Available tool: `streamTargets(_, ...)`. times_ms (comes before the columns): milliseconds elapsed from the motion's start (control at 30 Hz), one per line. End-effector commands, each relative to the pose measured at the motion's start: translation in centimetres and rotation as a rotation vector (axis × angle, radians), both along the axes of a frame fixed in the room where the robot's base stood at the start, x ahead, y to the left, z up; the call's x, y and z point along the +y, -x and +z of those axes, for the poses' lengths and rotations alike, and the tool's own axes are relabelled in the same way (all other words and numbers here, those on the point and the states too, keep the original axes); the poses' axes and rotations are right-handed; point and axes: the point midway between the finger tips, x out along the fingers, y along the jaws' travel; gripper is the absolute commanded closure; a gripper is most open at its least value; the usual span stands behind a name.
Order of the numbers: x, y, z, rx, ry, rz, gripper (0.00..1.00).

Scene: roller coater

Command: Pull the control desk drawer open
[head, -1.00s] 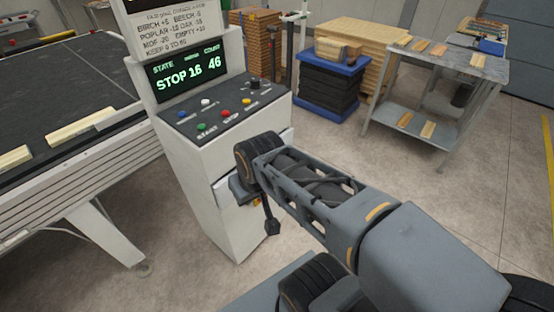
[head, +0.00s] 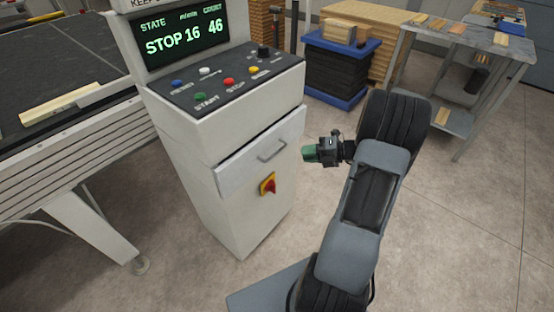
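The control desk (head: 205,140) is a white cabinet with a sloped button panel. Its drawer (head: 240,168) is a white front below that panel with a grey bar handle (head: 271,150) near its middle. The drawer front stands a little proud of the cabinet, most clearly at its left edge; its inside is not visible. My gripper (head: 309,153), with green fingertips, is right of the handle and apart from it, with nothing seen in it. It is small and side-on, so its finger gap cannot be made out.
A red and yellow switch (head: 268,186) sits on the cabinet below the drawer. A roller conveyor (head: 85,150) stands on the left. A metal table (head: 465,60) and a blue-edged stack (head: 343,70) stand behind.

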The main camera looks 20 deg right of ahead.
Motion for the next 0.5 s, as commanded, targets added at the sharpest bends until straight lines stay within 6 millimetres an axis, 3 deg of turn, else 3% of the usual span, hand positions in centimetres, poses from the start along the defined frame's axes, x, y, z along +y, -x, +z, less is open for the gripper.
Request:
streamTargets(100, -2.1, -0.1, -1.7, 0.062, -0.131, -0.107, 0.79)
streamTargets(200, -2.5, -0.5, -2.2, 0.087, -0.186, -0.146, 0.79)
streamTargets(500, 1.0, -3.8, -3.3, 0.095, -0.199, -0.152, 0.79)
